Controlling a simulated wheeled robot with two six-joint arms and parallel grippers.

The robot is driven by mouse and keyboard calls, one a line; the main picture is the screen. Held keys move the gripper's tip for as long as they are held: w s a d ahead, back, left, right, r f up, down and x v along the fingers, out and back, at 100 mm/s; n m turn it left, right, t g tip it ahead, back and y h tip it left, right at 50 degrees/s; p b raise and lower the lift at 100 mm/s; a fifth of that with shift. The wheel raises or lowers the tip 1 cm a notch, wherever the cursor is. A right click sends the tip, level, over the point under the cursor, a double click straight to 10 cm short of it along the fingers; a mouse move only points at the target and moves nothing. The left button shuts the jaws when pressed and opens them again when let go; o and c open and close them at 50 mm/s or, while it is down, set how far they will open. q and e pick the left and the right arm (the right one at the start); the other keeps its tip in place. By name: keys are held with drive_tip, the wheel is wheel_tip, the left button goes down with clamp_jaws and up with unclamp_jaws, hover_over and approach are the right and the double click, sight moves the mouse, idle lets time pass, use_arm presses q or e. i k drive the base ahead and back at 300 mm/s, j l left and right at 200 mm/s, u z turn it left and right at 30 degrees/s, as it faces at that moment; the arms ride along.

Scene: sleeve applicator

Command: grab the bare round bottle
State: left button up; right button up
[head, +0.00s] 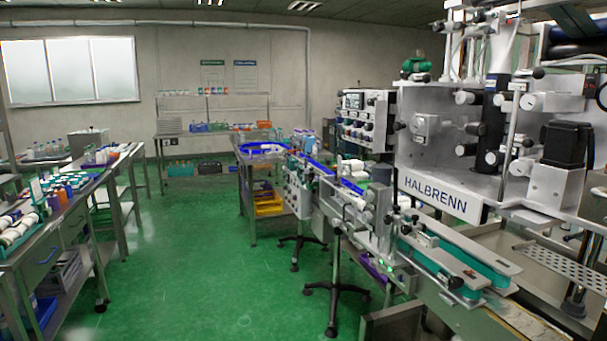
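Neither of my grippers is in view. No bottle can be singled out as the bare round one, as all the bottles are far off and small. Several small bottles and containers, among them an orange one (69,191) and a purple one (61,196), stand on the steel bench (45,252) at the left. White items (352,166) that may be bottles or rollers sit along the conveyor line. More small bottles stand on the back shelf (214,94). Whether any of them is bare or labelled cannot be made out.
A blue-rimmed round table (262,148) stands at the conveyor's far end. Stand feet (331,331) reach onto the floor. The green floor (190,260) between bench and machine is clear.

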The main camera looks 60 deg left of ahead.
sight(347, 166)
drive_tip(key=u, duration=2.35)
drive_tip(key=i+u, duration=0.3)
drive_tip(key=i, duration=7.35)
drive_tip(key=l+z, duration=0.05)
drive_tip(key=l, duration=0.25)
